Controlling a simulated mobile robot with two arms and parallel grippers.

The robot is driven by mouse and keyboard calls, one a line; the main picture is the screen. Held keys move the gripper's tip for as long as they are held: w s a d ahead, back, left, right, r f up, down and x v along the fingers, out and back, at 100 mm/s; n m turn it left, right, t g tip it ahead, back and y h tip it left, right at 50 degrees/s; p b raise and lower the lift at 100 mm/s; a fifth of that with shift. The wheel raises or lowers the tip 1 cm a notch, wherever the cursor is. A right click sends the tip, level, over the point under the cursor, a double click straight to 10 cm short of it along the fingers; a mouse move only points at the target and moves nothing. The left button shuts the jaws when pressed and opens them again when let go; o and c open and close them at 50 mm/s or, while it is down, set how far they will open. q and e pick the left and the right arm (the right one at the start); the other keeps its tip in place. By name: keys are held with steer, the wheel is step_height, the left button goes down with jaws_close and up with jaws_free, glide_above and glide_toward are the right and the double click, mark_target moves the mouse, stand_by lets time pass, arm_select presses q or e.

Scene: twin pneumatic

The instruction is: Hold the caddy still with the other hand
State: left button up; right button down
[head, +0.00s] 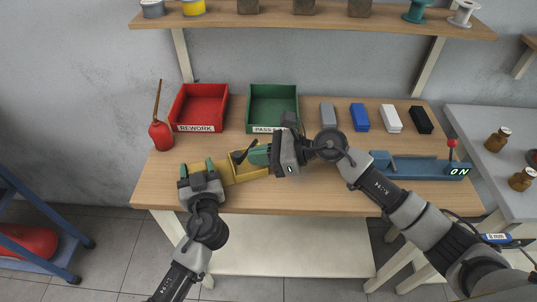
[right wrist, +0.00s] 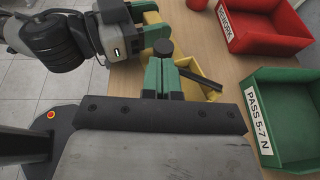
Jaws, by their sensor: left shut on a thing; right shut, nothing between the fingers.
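The yellow caddy (head: 228,174) sits near the front edge of the wooden table, left of the middle. It also shows in the right wrist view (right wrist: 211,94), partly hidden behind my right gripper's fingers. My left gripper (head: 196,168) is shut on the caddy's left end; its green fingertips show there. My right gripper (head: 258,156) is shut and empty, with its green fingers over the right part of the caddy. A dark bar (right wrist: 200,79) and a dark round knob (right wrist: 163,47) show at the caddy; I cannot tell whether my right fingers touch them.
Behind the caddy stand a red REWORK bin (head: 198,108) and a green PASS bin (head: 273,105). A red oil can (head: 161,135) stands left. Grey, blue, white and black blocks (head: 391,118) lie at the back right, behind a blue fixture (head: 415,167) reading ON.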

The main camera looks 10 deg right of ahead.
steer(key=shift+d, duration=0.1)
arm_select(q)
steer(key=shift+a, duration=0.1)
arm_select(e)
steer(key=shift+s+d, duration=0.1)
steer(key=shift+d, duration=0.15)
steer(key=s+v, duration=0.3)
steer(key=v, duration=0.9)
steer(key=shift+d+f, duration=0.2)
steer(key=shift+f, duration=0.1)
arm_select(q)
steer(key=o, duration=1.1)
